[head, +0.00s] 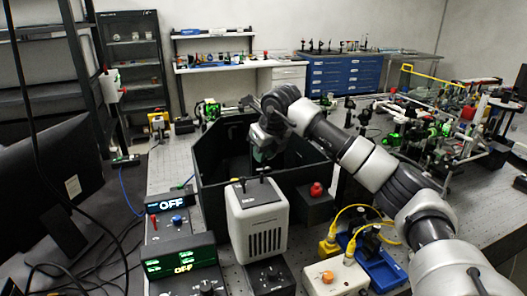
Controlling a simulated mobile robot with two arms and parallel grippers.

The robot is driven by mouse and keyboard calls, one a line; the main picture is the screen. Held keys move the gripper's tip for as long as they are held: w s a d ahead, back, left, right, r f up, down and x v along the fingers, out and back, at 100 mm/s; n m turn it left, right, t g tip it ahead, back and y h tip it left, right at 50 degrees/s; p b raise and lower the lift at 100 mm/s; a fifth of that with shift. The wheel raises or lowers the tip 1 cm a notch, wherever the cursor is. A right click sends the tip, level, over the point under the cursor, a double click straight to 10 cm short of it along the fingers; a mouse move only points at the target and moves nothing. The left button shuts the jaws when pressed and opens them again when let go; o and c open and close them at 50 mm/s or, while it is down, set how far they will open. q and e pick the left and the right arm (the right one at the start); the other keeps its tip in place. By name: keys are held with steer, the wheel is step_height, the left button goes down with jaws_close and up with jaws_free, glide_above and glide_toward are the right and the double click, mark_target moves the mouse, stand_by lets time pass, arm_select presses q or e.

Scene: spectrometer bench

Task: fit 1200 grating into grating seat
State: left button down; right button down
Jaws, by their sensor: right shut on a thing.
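My right arm comes in from the right and reaches over a black open-topped enclosure (212,178). My right gripper (262,152) points down inside the enclosure's opening, above its floor. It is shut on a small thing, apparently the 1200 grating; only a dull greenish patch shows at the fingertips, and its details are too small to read. The grating seat cannot be made out; the enclosure walls, the arm and the grey-white instrument in front hide much of the inside. My left gripper is not in view.
A grey-white vented box (258,225) stands in front of the enclosure. A dark box with a red knob (315,190) is to its right. Optics crowd the right bench.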

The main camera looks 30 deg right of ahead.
steer(key=shift+f+b, duration=0.6)
steer(key=shift+f, duration=0.45)
steer(key=c, duration=1)
jaws_free()
steer(key=shift+b+v, duration=0.6)
steer(key=shift+v, duration=4.85)
